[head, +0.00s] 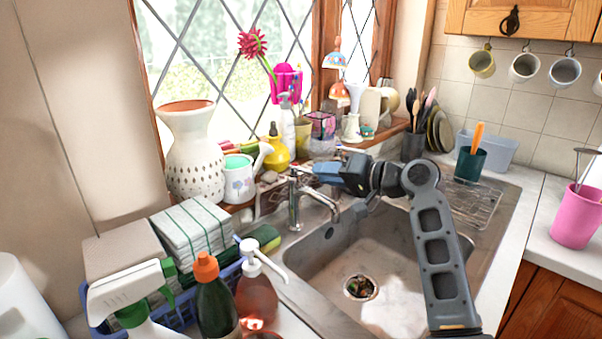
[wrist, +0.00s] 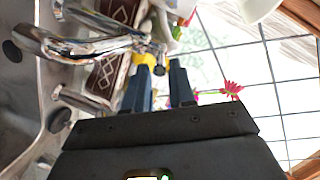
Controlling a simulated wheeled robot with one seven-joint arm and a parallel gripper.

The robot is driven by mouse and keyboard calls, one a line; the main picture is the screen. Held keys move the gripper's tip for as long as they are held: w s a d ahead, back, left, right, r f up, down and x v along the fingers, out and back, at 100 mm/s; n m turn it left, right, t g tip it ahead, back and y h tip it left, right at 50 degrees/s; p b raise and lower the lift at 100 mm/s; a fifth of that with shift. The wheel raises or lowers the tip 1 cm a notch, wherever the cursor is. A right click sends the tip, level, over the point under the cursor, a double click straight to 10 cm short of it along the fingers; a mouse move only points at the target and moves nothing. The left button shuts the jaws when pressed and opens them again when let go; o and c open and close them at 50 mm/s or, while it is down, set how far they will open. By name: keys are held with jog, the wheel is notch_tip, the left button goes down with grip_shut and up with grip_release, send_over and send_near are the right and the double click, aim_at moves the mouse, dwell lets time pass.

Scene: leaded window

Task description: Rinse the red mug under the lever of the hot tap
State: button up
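I see no red mug in either view. The chrome tap (head: 294,207) stands at the back left edge of the sink, its spout curving over the basin. In the wrist view the chrome tap (wrist: 95,45) lies at upper left, close to my fingers. I cannot tell which lever is hot. My gripper (head: 322,172) is above and just behind the spout in the head view, pointing left toward the window. In the wrist view my gripper (wrist: 160,78) has its two dark fingers parted, with nothing held between them.
The steel sink (head: 315,268) has dark scraps at its drain. Bottles, sponges and a blue basket (head: 185,303) crowd the front left. A white vase (head: 190,150) and watering can (head: 238,180) line the sill. Several mugs hang at upper right. A pink pot (head: 575,218) stands right.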

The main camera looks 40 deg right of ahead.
aim_at(307, 169)
jog(key=b+x, duration=0.1)
jog(key=x, duration=0.4)
jog(key=shift+w+a+f+b, duration=0.1)
jog(key=shift+w+f+b, duration=0.05)
jog(key=shift+w+b, duration=0.25)
grip_shut()
